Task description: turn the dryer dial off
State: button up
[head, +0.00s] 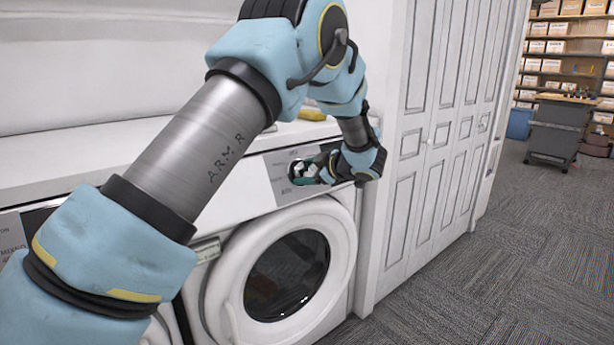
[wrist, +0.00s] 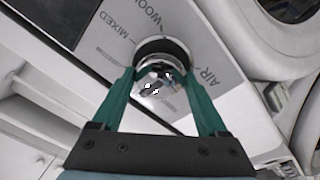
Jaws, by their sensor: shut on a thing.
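The dryer (head: 225,268) is a white front-loader with a round dark glass door. Its dial (wrist: 160,68) is a shiny silver knob with a dark ring, set on a grey panel (wrist: 113,45) with printed words such as MIXED, WOOL and AIR. My gripper (wrist: 160,82) has green fingers, one on either side of the dial, and is shut on it. In the head view my gripper (head: 304,171) reaches the panel at the dryer's upper right, and the fingers and wrist partly hide the dial. Where the dial points is hard to tell.
A white counter (head: 75,150) runs above the machines, with a yellow object (head: 312,114) on it. White panelled folding doors (head: 440,130) stand right of the dryer. The carpet (head: 510,240) is open at right, with a grey cart (head: 558,130) and shelves of boxes (head: 560,45) far back.

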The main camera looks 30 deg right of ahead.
jog(key=shift+f+n, duration=0.1)
jog(key=shift+n, duration=0.5)
jog(key=o, duration=1.3)
jog(key=shift+c, duration=0.2)
jog(key=b+v, duration=0.1)
jog(key=v, duration=1)
jog(key=shift+b, duration=0.4)
